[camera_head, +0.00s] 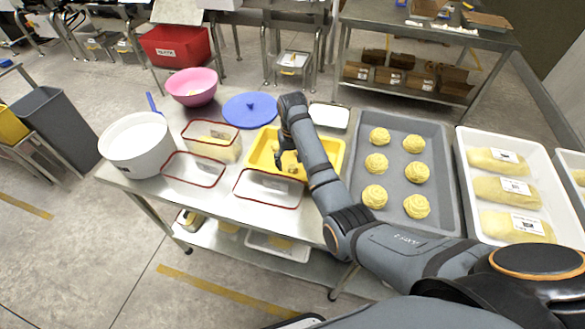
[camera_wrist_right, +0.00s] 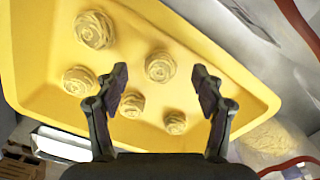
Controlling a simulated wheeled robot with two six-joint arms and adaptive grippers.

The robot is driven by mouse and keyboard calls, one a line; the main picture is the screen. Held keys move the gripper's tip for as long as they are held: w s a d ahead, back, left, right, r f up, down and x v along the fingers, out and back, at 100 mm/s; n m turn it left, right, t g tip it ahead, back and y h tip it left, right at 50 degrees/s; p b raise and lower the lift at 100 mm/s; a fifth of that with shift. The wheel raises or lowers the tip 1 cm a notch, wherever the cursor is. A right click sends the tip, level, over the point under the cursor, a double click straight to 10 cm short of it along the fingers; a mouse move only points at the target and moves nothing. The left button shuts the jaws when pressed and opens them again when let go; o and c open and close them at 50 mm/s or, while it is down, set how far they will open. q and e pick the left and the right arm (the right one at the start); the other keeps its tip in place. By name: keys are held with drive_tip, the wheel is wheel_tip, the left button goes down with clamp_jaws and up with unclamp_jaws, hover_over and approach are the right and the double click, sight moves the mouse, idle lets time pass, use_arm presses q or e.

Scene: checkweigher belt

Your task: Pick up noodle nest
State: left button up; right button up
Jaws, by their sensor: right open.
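Several pale yellow noodle nests lie apart in a yellow tray (camera_head: 333,151). In the right wrist view, one nest (camera_wrist_right: 160,67) is near the middle, with another nest (camera_wrist_right: 131,105) beside the left finger and a third nest (camera_wrist_right: 175,122) between the fingers, lower down. Others lie toward the upper left of the tray (camera_wrist_right: 215,45). My right gripper (camera_head: 286,153) is over the yellow tray, pointing down, open and empty; it also shows in the wrist view (camera_wrist_right: 160,88). In the head view the arm hides part of the tray. My left gripper is not in view.
A grey tray (camera_head: 356,140) with several larger nests stands to the right, beside a white tray (camera_head: 466,200) of labelled packs. Clear red-rimmed containers (camera_head: 267,190), a blue lid (camera_head: 249,110) and a white pot (camera_head: 136,146) stand to the left.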

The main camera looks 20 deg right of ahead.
drive_tip(key=shift+f, duration=0.9)
drive_tip(key=c, duration=1)
drive_tip(key=shift+r, duration=0.15)
drive_tip(key=shift+w+r, duration=0.1)
drive_tip(key=shift+r, duration=0.2)
drive_tip(key=r, duration=0.2)
drive_tip(key=shift+w+a+r, duration=0.1)
drive_tip(key=shift+a+r, duration=0.1)
drive_tip(key=shift+r, duration=0.15)
drive_tip(key=w+a+r+b, duration=0.4)
drive_tip(key=w+a+r, duration=0.3)
drive_tip(key=a+r, duration=0.2)
drive_tip(key=shift+w+a+r+b, duration=0.25)
drive_tip(key=shift+a+b, duration=0.05)
drive_tip(key=shift+a, duration=0.8)
